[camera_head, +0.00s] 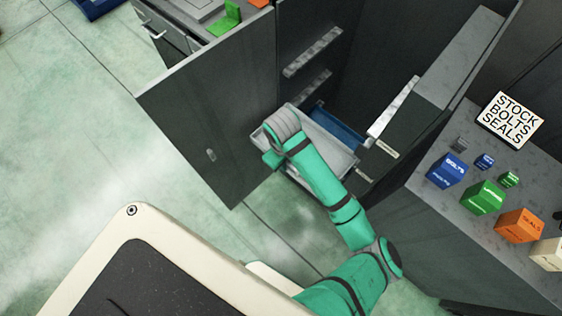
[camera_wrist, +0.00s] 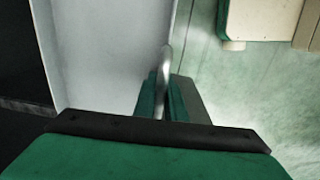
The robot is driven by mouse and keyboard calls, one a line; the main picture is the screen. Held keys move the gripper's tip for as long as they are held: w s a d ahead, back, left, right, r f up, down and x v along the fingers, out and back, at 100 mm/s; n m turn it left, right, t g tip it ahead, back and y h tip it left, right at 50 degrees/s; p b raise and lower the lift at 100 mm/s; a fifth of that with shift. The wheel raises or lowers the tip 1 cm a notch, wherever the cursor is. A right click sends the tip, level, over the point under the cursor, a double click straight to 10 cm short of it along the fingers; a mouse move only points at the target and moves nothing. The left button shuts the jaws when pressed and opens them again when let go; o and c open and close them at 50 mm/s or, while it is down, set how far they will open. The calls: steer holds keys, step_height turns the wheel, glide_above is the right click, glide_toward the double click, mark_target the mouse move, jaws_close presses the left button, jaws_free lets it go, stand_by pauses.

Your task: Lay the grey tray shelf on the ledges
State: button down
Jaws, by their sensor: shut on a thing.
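The grey tray shelf shows in the head view (camera_head: 335,152), at the mouth of the open cabinet and partly hidden by my arm. In the wrist view it fills the upper left (camera_wrist: 105,50), with a curved metal handle (camera_wrist: 165,62) at its edge. My gripper (camera_wrist: 168,100) is shut on that handle; in the head view my wrist covers the grip. Pale ledges run along the cabinet's left wall, an upper one (camera_head: 313,52) and a lower one (camera_head: 314,86). A long ledge (camera_head: 394,105) runs along the right wall. Whether the tray touches any ledge is not clear.
A blue tray (camera_head: 338,124) lies inside the cabinet beyond the grey one. The open cabinet door (camera_head: 210,130) stands to the left of my arm. A counter (camera_head: 425,190) with several coloured boxes and a sign (camera_head: 510,118) is on the right. Floor is clear at left.

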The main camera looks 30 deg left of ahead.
steer(key=shift+w+a, duration=0.1)
steer(key=shift+w, duration=0.5)
steer(key=shift+w+d, duration=0.2)
steer(key=shift+w, duration=0.75)
steer(key=shift+w+d, duration=0.25)
steer(key=shift+w, duration=0.65)
steer(key=shift+w+d, duration=0.2)
steer(key=shift+w, duration=0.75)
steer(key=shift+w+d, duration=0.25)
steer(key=shift+w, duration=1.35)
steer(key=shift+w+d, duration=0.3)
steer(key=shift+w, duration=1.25)
steer(key=shift+w+d, duration=0.25)
steer(key=shift+w, duration=1.35)
steer(key=shift+w+d, duration=0.25)
steer(key=shift+w, duration=0.3)
steer(key=shift+w+d+f, duration=0.1)
steer(key=shift+w+f, duration=0.2)
steer(key=shift+w, duration=0.4)
steer(key=shift+w+d+f, duration=0.1)
steer(key=shift+w+f, duration=0.15)
steer(key=shift+w, duration=0.4)
steer(key=shift+w+d+f, duration=0.1)
steer(key=shift+w+f, duration=0.2)
steer(key=shift+w, duration=0.4)
